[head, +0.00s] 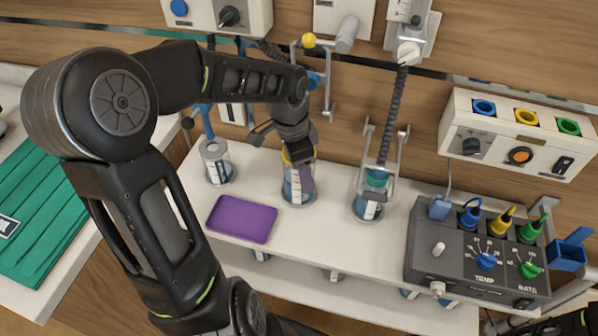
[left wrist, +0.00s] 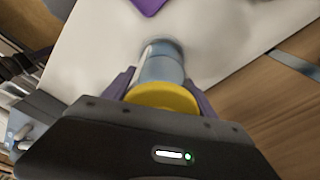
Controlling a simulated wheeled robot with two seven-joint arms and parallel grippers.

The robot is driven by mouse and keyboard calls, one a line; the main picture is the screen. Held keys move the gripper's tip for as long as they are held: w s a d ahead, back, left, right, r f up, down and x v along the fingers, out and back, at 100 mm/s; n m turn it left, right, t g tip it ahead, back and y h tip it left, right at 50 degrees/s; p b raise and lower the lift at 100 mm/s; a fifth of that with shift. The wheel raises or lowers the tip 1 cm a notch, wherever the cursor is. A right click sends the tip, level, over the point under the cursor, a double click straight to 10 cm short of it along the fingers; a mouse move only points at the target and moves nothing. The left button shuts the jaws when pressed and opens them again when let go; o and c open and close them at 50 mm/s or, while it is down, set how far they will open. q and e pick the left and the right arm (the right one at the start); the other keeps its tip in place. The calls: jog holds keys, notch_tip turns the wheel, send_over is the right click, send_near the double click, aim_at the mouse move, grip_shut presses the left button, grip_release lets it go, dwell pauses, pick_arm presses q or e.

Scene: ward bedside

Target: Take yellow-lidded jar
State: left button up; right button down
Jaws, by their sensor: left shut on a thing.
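The yellow-lidded jar (head: 297,190) stands upright on the white shelf, between two other jars in the head view. Its yellow lid also shows in the left wrist view (left wrist: 163,97), with the blue-grey jar body beyond it. My left gripper (head: 300,172) comes down on the jar from above and is shut on it. In the left wrist view its purple fingers (left wrist: 162,88) lie on both sides of the jar just by the lid. The gripper hides part of the lid in the head view. My right gripper is not in view.
A clear jar (head: 216,163) stands to the left and a green-topped jar (head: 369,204) to the right. A purple tray (head: 242,219) lies in front. A grey control box (head: 478,255) with coloured plugs stands at right. Hoses and brackets hang from the wall behind.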

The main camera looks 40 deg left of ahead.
pick_arm(q)
jog(key=c, duration=0.3)
jog(key=shift+r, duration=0.1)
jog(key=shift+s+r, duration=0.1)
jog(key=shift+r, duration=0.05)
jog(key=r, duration=0.2)
jog(key=r+b, duration=0.1)
jog(key=r, duration=0.3)
jog(key=shift+s+d+r, duration=0.15)
jog(key=shift+s+r, duration=0.1)
jog(key=shift+s, duration=0.15)
jog(key=s+d+b, duration=0.1)
jog(key=s+d, duration=0.1)
jog(key=s, duration=0.4)
jog(key=s+d+b, duration=0.1)
jog(key=s+d, duration=0.1)
jog(key=s, duration=0.4)
jog(key=s+d+b, duration=0.1)
jog(key=s+d, duration=0.1)
jog(key=s, duration=0.4)
jog(key=shift+d+b, duration=0.15)
jog(key=shift+b, duration=0.25)
jog(key=shift+w, duration=0.1)
